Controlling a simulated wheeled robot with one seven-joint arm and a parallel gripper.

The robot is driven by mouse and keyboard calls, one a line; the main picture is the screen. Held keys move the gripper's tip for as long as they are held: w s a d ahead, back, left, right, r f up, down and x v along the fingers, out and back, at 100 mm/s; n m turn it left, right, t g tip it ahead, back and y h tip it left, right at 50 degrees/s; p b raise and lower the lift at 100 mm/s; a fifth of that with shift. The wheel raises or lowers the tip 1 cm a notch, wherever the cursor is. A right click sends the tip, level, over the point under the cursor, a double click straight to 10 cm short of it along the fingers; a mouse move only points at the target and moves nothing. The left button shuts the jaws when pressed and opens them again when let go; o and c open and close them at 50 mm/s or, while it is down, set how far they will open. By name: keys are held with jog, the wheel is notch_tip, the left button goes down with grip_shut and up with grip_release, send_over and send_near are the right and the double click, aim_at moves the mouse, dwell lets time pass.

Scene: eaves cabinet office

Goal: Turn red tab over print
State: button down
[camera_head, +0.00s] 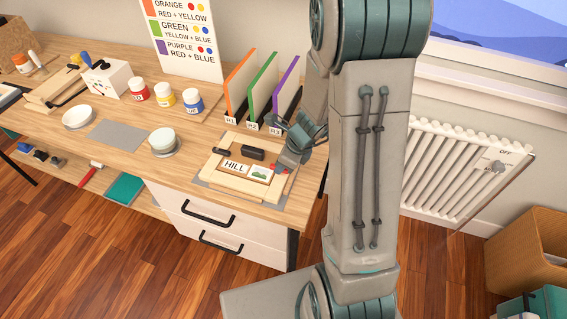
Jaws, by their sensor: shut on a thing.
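A light wooden frame (215,177) lies on a grey mat at the right part of the desk. In it are a white card reading "HILL" (235,165) and a small print of a green hill (260,173). A red tab (286,168) shows at the frame's right side, under my gripper. My gripper (283,166) is shut at the right red tab, beside the print. Its fingers hide part of this tab and the frame's right edge, so the tab's exact angle is unclear.
A black block (252,154) sits at the frame's back part. Behind stand orange, green and purple-edged boards (262,85). Red, yellow and blue paint jars (165,97), a pale bowl (163,140) and a white dish (78,117) are to the left. A radiator (455,170) is at right.

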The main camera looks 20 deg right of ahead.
dwell(0.3)
jog(key=c, duration=1.4)
grip_release()
jog(key=p+v, duration=0.3)
jog(key=v, duration=1)
jog(key=shift+s+d+r+p, duration=0.1)
jog(key=shift+r+p, duration=0.2)
jog(key=shift+r, duration=0.1)
jog(key=shift+s+a+r+n+h, duration=0.7)
jog(key=shift+s+r+n, duration=1.25)
jog(key=shift+n, duration=2.3)
jog(key=shift+s+a+r+n+h, duration=0.7)
jog(key=shift+s+r+n, duration=1.15)
jog(key=shift+n, duration=2.45)
jog(key=shift+s+a+r+n+h, duration=0.4)
jog(key=shift+s+a+r+n, duration=0.7)
jog(key=shift+s+n, duration=2.35)
